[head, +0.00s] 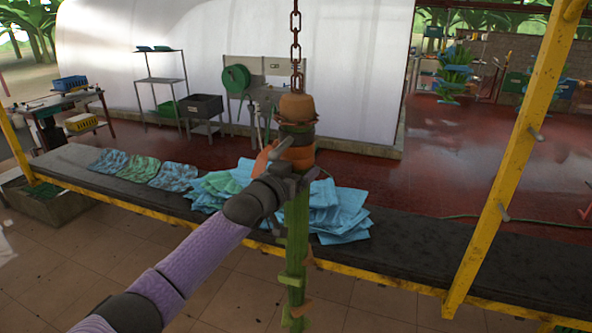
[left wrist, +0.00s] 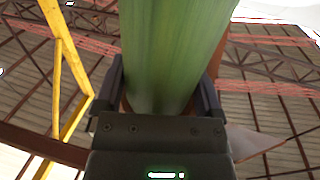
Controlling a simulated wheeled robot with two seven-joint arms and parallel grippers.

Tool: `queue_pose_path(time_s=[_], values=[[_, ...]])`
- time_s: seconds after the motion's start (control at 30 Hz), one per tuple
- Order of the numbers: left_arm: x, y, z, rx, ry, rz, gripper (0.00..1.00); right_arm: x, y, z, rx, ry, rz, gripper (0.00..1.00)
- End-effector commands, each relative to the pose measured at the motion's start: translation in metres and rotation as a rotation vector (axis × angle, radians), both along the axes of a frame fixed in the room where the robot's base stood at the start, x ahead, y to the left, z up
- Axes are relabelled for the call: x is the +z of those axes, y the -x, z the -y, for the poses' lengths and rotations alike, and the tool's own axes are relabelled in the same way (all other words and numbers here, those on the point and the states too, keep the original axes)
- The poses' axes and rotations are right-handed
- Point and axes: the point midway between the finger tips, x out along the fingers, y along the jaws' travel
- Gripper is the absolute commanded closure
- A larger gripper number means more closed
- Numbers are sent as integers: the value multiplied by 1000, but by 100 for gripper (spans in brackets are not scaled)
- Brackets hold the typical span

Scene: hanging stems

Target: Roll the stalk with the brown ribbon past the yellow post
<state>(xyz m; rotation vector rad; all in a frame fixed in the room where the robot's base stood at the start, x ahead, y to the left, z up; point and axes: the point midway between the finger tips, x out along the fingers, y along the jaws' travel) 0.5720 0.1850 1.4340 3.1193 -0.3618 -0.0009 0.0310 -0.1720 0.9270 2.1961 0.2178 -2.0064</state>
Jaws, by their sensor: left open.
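A green stalk (head: 296,235) hangs upright from a rusty chain (head: 296,45). Its top has a tan knob (head: 297,105), a dark band and orange-brown wrapping (head: 298,157), which may be the brown ribbon. My left gripper (head: 294,180) is at the stalk just below this wrapping. In the left wrist view the open fingers (left wrist: 163,88) stand on either side of the broad green stalk (left wrist: 172,40); contact cannot be told. The yellow post (head: 512,165) leans to the right of the stalk, well apart from it. My right gripper is not in view.
A long dark bench (head: 420,250) with a yellow edge runs behind the stalk. Blue sheets (head: 335,212) are piled on it, and folded cloths (head: 140,168) lie at left. Short pegs (head: 536,133) stick out of the yellow post. The air between stalk and post looks clear.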

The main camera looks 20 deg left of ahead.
Motion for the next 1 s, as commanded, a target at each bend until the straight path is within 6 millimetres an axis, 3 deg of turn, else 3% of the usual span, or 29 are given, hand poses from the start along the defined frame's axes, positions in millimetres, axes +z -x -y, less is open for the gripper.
queue_pose_path(time_s=[0.37, 0.8, 1.0], values=[[-1, 5, -1, -1, 1, -1, 0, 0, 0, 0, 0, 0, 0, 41], [-3, 79, -19, -1, -2, -1, 0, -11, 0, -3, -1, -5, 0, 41], [-1, 96, -23, 0, -1, -1, 0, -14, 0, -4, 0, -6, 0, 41]])
